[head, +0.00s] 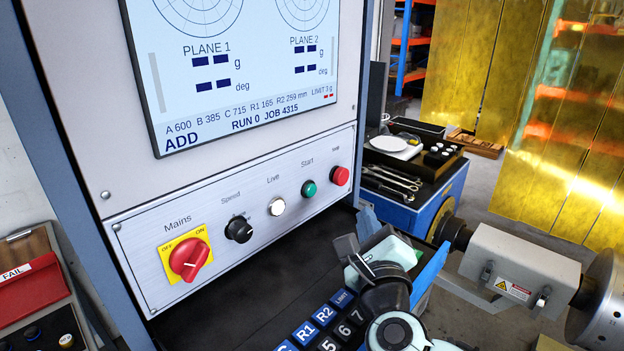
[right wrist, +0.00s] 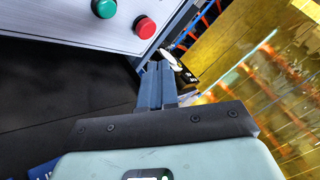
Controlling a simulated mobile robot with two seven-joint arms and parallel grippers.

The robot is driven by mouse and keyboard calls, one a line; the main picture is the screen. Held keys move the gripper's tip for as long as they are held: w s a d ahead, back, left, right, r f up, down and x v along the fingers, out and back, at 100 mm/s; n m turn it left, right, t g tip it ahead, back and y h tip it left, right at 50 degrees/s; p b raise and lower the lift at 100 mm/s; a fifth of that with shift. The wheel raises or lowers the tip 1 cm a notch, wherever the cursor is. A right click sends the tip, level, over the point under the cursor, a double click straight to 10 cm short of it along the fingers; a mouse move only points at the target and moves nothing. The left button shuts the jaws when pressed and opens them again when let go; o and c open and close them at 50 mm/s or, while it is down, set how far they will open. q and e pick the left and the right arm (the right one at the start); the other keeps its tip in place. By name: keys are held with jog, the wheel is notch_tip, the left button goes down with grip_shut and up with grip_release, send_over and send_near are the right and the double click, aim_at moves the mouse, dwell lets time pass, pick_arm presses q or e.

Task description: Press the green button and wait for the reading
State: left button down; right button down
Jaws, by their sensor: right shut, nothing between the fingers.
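The green Start button (head: 309,188) is on the control panel, left of the red button (head: 340,176); it also shows at the top of the right wrist view (right wrist: 103,8). The screen (head: 245,85) above shows dashes for PLANE 1 and PLANE 2, with RUN 0, JOB 4315 and ADD below. My right gripper (head: 366,217) is shut and empty, below and to the right of the green button and apart from it. Its fingers (right wrist: 156,82) point up towards the panel in the right wrist view. My left gripper is out of view.
The panel also has a red Mains switch (head: 188,259), a black Speed knob (head: 239,229) and a white Live lamp (head: 277,207). A keypad (head: 325,316) lies below. A grey machine housing (head: 520,262) stands right. A red FAIL tray (head: 35,290) is at left.

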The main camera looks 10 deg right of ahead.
aim_at(310, 190)
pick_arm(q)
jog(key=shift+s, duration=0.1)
pick_arm(e)
jog(key=shift+s+r, duration=0.1)
jog(key=shift+s, duration=0.1)
jog(key=shift+w+a, duration=0.1)
